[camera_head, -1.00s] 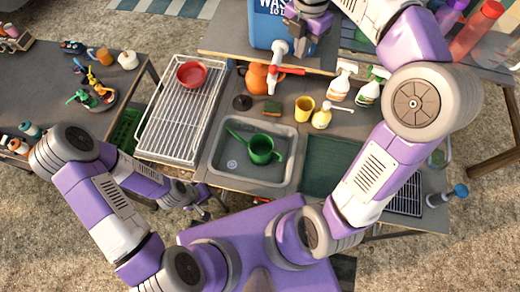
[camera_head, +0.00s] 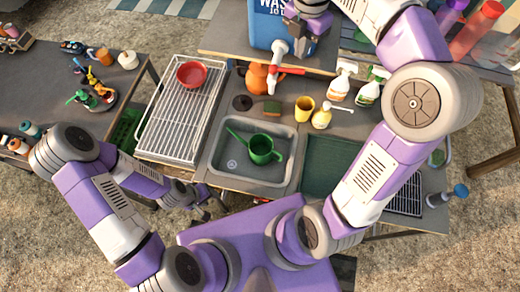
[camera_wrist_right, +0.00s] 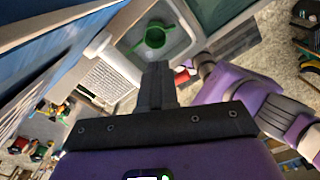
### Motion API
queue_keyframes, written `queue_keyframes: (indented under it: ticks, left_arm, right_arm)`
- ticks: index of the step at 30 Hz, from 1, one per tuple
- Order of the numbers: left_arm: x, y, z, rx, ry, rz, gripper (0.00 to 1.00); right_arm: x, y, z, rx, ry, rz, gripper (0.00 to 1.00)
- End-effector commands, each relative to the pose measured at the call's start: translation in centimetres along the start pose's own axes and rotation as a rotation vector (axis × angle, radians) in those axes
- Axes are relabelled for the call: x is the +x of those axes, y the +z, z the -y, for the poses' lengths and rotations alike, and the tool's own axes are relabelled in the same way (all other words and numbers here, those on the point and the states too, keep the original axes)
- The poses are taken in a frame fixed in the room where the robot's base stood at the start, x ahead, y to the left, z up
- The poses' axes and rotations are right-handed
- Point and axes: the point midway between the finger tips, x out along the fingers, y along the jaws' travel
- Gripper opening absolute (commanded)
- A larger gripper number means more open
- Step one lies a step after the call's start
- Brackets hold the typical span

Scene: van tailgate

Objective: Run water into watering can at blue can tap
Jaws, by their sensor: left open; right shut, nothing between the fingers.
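The green watering can (camera_head: 262,148) stands in the grey sink basin (camera_head: 228,172), its spout pointing up-left; it also shows in the right wrist view (camera_wrist_right: 155,37). The blue can (camera_head: 266,28) stands on the raised board behind the sink. Its white tap (camera_head: 280,47) faces the sink, with a red part (camera_head: 290,71) below. I cannot make out any running water. My right gripper (camera_head: 297,36) is shut and empty, close beside the tap; whether it touches is unclear. Its closed fingers show in the right wrist view (camera_wrist_right: 158,82). My left gripper (camera_head: 207,207) is open, low, left of the sink's front.
A wire rack (camera_head: 172,120) with a red bowl (camera_head: 191,74) lies left of the sink. An orange jug (camera_head: 257,77), a sponge (camera_head: 272,108), a yellow cup (camera_head: 304,108) and spray bottles (camera_head: 342,80) stand behind the basin. My right arm spans the right side.

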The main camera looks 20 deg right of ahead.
Motion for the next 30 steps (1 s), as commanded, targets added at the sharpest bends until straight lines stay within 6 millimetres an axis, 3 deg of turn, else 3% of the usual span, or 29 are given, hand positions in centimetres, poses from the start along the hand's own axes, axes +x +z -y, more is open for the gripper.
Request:
queue_keyframes:
  ticks: [8,30]
  left_arm:
    - [0.1,0.0,0.1,0.0,0.0,0.0,0.43]
    - [2.5,-0.1,1.0,0.0,0.0,0.0,0.43]
  right_arm:
    - [0.2,0.0,0.0,0.0,0.0,0.0,0.0]
    - [4.3,0.0,0.0,0.0,0.0,0.0,0.0]
